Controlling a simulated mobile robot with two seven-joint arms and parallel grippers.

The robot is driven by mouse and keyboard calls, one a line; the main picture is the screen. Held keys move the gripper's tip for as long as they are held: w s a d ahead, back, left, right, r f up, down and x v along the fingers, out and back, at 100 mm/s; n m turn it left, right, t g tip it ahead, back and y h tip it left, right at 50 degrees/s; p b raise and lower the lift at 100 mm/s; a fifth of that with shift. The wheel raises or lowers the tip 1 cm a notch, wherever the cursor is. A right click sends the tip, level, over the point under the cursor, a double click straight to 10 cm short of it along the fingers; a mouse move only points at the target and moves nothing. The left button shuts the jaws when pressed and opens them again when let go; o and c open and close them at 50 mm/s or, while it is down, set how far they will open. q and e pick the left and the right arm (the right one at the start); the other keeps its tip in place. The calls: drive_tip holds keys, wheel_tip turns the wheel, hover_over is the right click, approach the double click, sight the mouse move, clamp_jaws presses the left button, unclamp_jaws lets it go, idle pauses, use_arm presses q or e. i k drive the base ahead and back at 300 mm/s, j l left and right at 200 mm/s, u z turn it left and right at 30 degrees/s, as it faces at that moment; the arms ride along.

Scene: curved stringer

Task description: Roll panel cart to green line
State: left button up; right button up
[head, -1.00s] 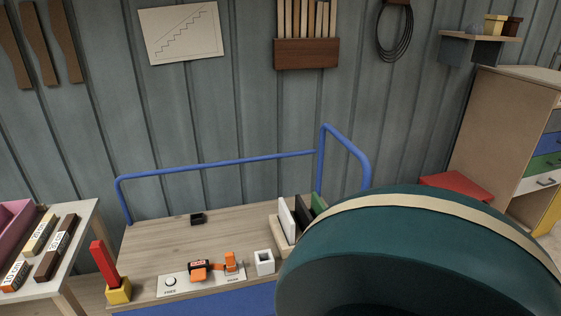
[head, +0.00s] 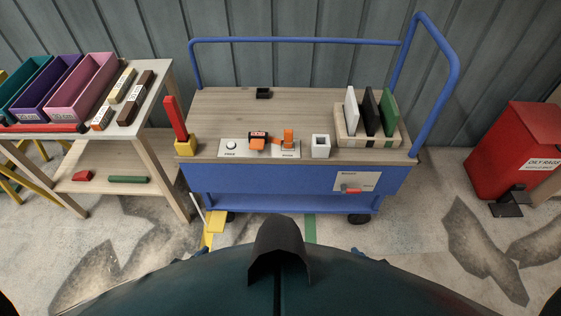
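The panel cart (head: 290,180) has a blue frame, a blue push rail at the back and right, and a wooden top. It stands in the middle of the head view against the wall. White (head: 351,110), black (head: 372,112) and green (head: 389,112) panels stand upright in a wooden rack at its right end. A green line (head: 310,229) on the floor comes out from under the cart's front, right of its middle. A yellow line (head: 214,229) lies near the left front wheel. Neither gripper shows.
A bench (head: 150,90) with teal, purple and pink bins stands close left of the cart. A red oily-rags bin (head: 515,150) stands at the right. A red lever (head: 350,190) is on the cart's front. Cracked floor patches lie in front right.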

sight(307, 176)
drive_tip(key=i+l+z, duration=0.15)
drive_tip(key=i+z, duration=0.55)
